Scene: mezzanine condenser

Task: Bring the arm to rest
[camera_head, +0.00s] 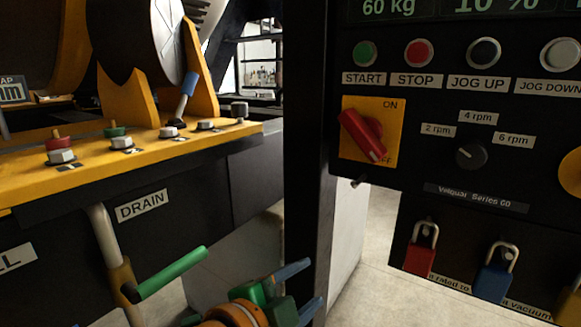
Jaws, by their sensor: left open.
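My right gripper is not in view.
A yellow ledge (200,148) with several bolts stands at left, above a DRAIN label (143,205). At right is a black control panel (400,180) with a red rotary switch (363,134), buttons, a red padlock (421,250) and a blue padlock (494,275). Pale floor (375,270) shows between.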

